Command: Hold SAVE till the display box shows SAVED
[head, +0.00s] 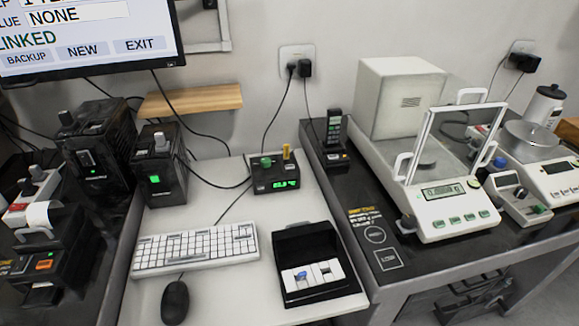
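A small black box (262,187) with a lit green readout stands at the back of the white table; its characters are too small to read surely. A green knob (266,162) and a yellow upright part (286,153) are on its top. The monitor (90,68) at the upper left is cut off by the frame. I can read neither SAVE nor SAVED anywhere. Neither gripper is in view.
A white keyboard (195,248), a black mouse (175,301) and an open black case (305,235) lie on the white table. Black units (160,170) stand at the left. A balance (440,215) with a glass shield stands on the dark right table. Cables run behind the box.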

